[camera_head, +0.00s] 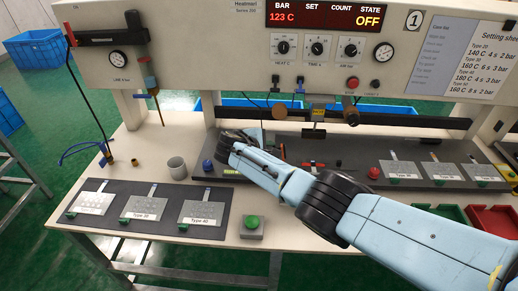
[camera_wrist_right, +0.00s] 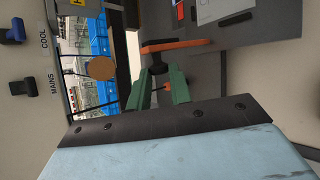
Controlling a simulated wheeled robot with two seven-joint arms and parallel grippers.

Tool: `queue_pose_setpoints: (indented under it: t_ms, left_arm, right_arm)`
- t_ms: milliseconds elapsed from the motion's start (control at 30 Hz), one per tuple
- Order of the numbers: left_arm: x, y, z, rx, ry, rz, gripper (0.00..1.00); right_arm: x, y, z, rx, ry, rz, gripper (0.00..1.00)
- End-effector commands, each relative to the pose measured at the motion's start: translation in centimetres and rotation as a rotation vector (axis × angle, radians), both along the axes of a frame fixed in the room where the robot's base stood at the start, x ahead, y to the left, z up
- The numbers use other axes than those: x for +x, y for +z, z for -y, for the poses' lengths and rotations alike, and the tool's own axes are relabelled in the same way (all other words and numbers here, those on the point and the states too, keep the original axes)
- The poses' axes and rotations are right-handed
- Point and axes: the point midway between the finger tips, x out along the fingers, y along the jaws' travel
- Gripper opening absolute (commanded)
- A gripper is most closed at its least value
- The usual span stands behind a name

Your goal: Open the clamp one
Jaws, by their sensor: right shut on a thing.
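My right gripper shows in the right wrist view (camera_wrist_right: 160,92), with its green fingers on both sides of a small dark part with an orange bit (camera_wrist_right: 168,88). This part looks like the handle of clamp one, but most of it is hidden by the fingers. In the head view my right arm reaches from the lower right to the dark fixture plate (camera_head: 345,178), and its wrist covers much of the grip. A second orange-red clamp bar (camera_wrist_right: 175,45) lies flat just beyond the fingers, apart from them. My left gripper is not in view.
A blue knob (camera_head: 208,165) and a grey cup (camera_head: 177,167) stand left of my wrist. A red button (camera_head: 374,173) is on the plate to the right. A green button box (camera_head: 252,227) stands in front. The machine panel (camera_head: 230,50) rises behind.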

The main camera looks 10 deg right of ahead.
Motion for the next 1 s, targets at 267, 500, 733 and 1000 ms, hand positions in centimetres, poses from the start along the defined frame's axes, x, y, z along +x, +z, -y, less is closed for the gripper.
queue_pose_setpoints:
  t_ms: [267, 500, 733, 1000]
  left_arm:
    - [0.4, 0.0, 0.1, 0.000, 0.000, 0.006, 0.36]
    - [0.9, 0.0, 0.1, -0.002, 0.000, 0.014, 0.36]
    - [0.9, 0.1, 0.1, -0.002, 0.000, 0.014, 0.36]
    - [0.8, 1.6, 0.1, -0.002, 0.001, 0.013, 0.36]
  right_arm:
    - [-0.1, -0.1, 0.3, -0.011, -0.007, -0.005, 0.23]
    - [-0.1, -0.2, 0.2, -0.011, -0.006, -0.006, 0.42]
    - [-0.2, 0.0, 0.1, -0.012, -0.007, -0.006, 0.42]
    - [-1.8, 2.1, -2.3, -0.010, -0.003, -0.005, 0.42]
